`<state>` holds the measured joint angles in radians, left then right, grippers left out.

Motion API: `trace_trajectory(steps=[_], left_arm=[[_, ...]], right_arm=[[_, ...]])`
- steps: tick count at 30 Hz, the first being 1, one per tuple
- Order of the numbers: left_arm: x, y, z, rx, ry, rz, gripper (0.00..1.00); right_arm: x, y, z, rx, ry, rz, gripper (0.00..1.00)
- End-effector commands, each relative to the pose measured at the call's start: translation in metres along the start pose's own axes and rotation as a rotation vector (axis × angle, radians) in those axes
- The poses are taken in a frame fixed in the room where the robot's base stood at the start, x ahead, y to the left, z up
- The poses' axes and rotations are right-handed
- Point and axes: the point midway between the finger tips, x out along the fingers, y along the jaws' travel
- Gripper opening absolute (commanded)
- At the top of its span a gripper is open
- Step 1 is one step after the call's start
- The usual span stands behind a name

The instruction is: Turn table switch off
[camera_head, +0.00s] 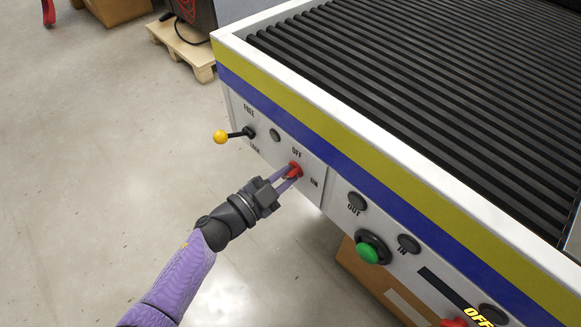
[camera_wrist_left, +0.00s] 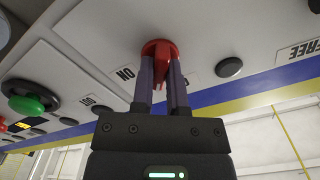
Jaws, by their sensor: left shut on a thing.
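The red table switch (camera_head: 294,170) is a rotary knob on the table's front panel, between the OFF and ON labels. My left gripper (camera_head: 286,178) reaches it from the lower left, and its two fingers are shut on the knob. In the left wrist view the red knob (camera_wrist_left: 159,50) sits between the two purple fingers (camera_wrist_left: 162,82), with the ON label (camera_wrist_left: 126,73) to its left. The fingers partly hide the other label. I cannot tell the knob's exact angle. My right gripper is not in view.
A yellow-tipped lever (camera_head: 220,137) sticks out left of the knob, by the FREE and LOCK labels. A green button (camera_head: 367,252) and black IN and OUT buttons lie to the right. The black roller table (camera_head: 430,90) is above.

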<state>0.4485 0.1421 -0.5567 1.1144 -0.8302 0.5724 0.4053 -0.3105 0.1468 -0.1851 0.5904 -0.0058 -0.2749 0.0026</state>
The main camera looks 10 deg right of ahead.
Motion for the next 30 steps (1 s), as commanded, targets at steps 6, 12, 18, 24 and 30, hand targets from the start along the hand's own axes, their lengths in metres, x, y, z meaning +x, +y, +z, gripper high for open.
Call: trace_trajectory(steps=[6, 12, 18, 24, 30], left_arm=[[0.000, 0.001, 0.000, -0.057, 0.000, 0.000, 0.00], [0.000, 0.000, 0.000, -0.076, 0.000, 0.001, 0.00], [0.000, -0.002, -0.002, -0.328, -0.001, 0.002, 0.00], [0.000, 0.000, 0.000, -0.546, -0.002, 0.000, 0.00], [0.000, 0.000, 0.001, -0.556, -0.001, 0.000, 0.00]], right_arm=[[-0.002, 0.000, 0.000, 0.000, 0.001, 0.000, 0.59], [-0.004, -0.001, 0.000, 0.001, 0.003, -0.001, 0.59], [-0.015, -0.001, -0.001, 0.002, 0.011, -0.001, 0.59], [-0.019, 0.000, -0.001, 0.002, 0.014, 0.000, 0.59], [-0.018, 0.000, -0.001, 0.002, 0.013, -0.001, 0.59]])
